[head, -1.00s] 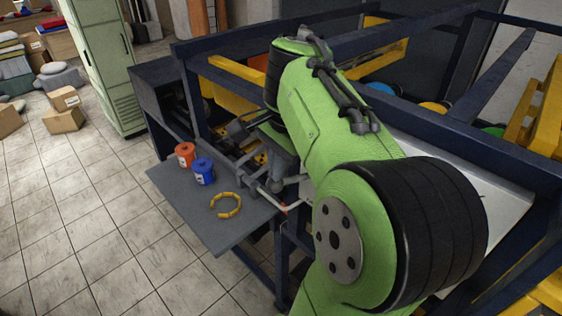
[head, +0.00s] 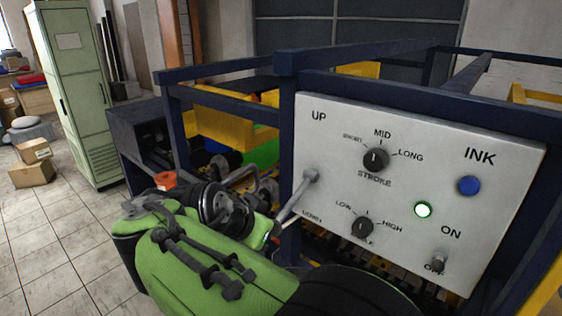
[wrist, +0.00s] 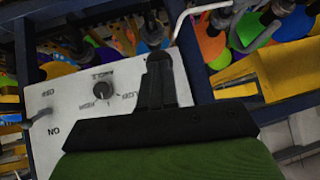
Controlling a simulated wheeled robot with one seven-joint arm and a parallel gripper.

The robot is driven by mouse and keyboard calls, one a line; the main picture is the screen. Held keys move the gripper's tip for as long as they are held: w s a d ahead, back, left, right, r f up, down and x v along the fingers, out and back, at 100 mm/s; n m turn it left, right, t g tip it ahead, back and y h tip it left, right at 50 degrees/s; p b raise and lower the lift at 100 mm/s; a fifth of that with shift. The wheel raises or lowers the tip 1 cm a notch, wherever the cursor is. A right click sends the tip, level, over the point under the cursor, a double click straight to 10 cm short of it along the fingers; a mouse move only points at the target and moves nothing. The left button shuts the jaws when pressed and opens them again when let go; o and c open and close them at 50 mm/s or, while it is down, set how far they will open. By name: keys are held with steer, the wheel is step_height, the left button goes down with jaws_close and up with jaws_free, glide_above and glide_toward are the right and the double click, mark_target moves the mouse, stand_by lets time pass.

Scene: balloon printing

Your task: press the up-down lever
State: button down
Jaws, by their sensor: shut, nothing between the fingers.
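The up-down lever (head: 294,200) is a grey rod on the left edge of the white control panel (head: 420,150) in the head view. It slants down and left from its pivot, below the UP label.

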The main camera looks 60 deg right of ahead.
steer(key=f, duration=0.1)
steer(key=f+b, duration=0.2)
steer(key=shift+s+d, duration=0.2)
steer(key=shift+d, duration=0.05)
steer(key=shift+f, duration=0.1)
stand_by(0.4)
